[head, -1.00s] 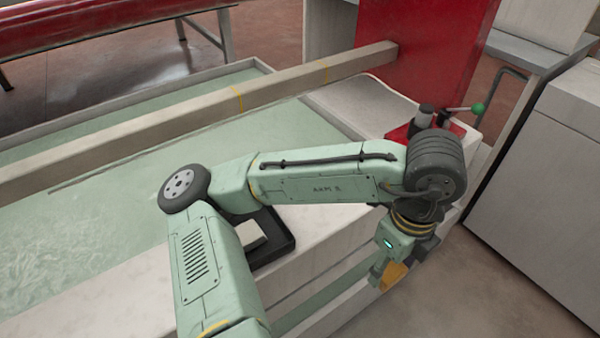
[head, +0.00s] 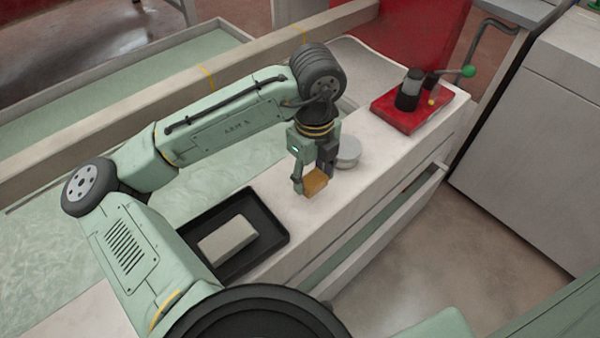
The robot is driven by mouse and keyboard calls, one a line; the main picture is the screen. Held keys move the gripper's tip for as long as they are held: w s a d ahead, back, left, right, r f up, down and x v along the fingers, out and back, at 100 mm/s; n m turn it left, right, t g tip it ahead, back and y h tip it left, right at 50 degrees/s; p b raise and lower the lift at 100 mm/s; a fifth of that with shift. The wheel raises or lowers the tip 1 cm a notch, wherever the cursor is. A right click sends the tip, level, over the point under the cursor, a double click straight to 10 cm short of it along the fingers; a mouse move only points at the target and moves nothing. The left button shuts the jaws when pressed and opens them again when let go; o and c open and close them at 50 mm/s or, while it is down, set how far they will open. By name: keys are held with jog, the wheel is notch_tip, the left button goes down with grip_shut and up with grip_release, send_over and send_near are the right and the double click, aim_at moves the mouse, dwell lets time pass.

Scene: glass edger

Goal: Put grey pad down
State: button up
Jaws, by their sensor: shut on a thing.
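My gripper (head: 312,181) points down above the white worktop and is shut on a small orange-tan block (head: 316,186). The block seems to be held just above the worktop; whether it touches cannot be told. A pale grey, brick-shaped pad (head: 227,240) lies in a black tray (head: 279,239), to the left of my gripper and nearer the camera. No grey pad shows between the fingers, though they hide part of what they hold.
A round grey disc (head: 347,152) stands on the worktop just behind my gripper. A red base (head: 421,119) with dark cylinders and a green-knobbed lever is farther right. The worktop (head: 378,163) between them is clear. A long beam (head: 235,80) runs behind my arm.

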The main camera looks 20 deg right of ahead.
jog(key=w, duration=0.1)
jog(key=w+a, duration=0.1)
jog(key=w, duration=0.1)
jog(key=shift+a+f, duration=0.2)
jog(key=shift+s+f+p, duration=0.1)
jog(key=shift+f+p, duration=0.25)
jog(key=shift+f, duration=1.4)
jog(key=shift+f, duration=0.15)
jog(key=o, duration=1)
notch_tip(320, 180, up, 12)
jog(key=shift+r, duration=0.2)
